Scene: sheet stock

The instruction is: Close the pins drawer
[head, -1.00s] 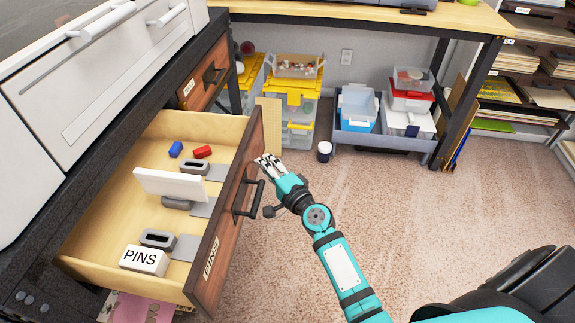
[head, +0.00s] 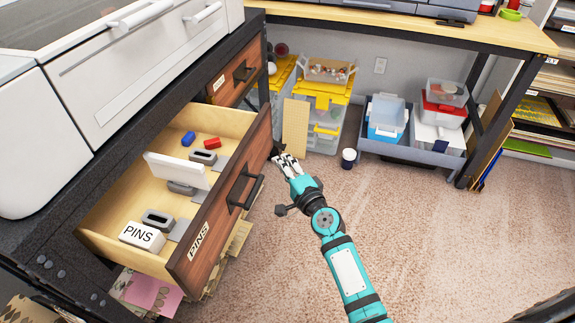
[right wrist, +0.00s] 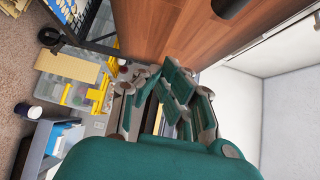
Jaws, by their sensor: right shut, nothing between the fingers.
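The pins drawer (head: 215,212) is partly open, its wooden front marked PINS and its black bar handle (head: 243,184) facing the floor area. Inside lie a PINS block (head: 142,236), a blue piece (head: 188,138), a red piece (head: 212,142), a white panel (head: 176,170) and grey holders. My right gripper (head: 283,157) is shut and empty, beside the far end of the drawer front. In the right wrist view its fingers (right wrist: 170,95) are close to the wooden front (right wrist: 180,35); I cannot tell whether they touch. My left gripper is out of view.
Another wooden drawer (head: 232,75) farther along looks shut. Yellow-lidded bins (head: 322,95) and a tan board (head: 295,125) stand beyond the gripper. A dark-and-white cup (head: 348,158) and a grey tray of boxes (head: 408,150) are on the floor. The carpet to the right is clear.

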